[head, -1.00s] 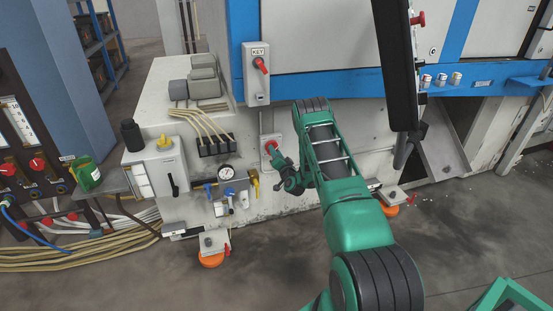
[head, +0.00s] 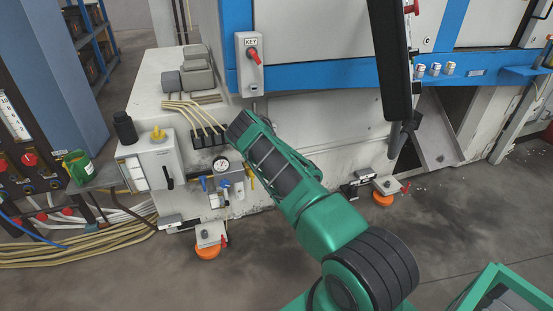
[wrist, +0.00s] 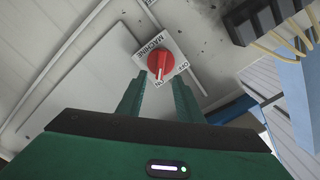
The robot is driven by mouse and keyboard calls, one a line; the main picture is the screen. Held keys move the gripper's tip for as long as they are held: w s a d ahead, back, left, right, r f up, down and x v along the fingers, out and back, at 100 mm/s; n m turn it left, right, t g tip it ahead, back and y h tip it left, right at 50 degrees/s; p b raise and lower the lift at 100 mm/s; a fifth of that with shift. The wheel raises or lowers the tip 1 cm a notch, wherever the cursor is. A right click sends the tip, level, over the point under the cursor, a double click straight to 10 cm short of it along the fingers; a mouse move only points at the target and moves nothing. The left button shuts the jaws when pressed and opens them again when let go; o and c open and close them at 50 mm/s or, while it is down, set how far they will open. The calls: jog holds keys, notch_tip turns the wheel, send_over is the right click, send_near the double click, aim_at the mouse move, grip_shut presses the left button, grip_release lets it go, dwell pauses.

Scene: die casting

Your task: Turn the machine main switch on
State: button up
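The machine main switch is a red rotary knob (wrist: 161,62) on a white plate marked MACHINE, OFF and ON, seen in the wrist view. In the head view my arm hides both the switch and my gripper.
A KEY switch box (head: 249,66) with a red handle is on the machine above my arm. Black connectors with cables (wrist: 262,18) show at upper right in the wrist view. A dark hanging panel (head: 395,60) is to the right.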

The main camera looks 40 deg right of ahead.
jog(key=shift+s+a+r, duration=0.1)
jog(key=shift+s+a, duration=0.05)
jog(key=shift+s, duration=0.45)
jog(key=w+a+r+n+g+y, duration=0.3)
jog(key=a+r, duration=0.1)
jog(key=r, duration=0.5)
jog(key=s+a+r+n+g+y, duration=0.1)
jog(key=s+a+r+n+g, duration=0.25)
jog(key=s+r, duration=0.45)
jog(key=s+a+r+g, duration=0.3)
jog(key=s+r, duration=0.1)
jog(key=s, duration=1.1)
jog(key=s+a+r+g, duration=0.3)
jog(key=s+r+g, duration=0.1)
jog(key=s, duration=1)
jog(key=s+a+r+g+y, duration=0.1)
jog(key=s+a+r+g, duration=0.2)
jog(key=s, duration=1.2)
jog(key=shift+s+a+r+g, duration=0.3)
jog(key=shift+r+g, duration=0.25)
jog(key=shift+r, duration=0.15)
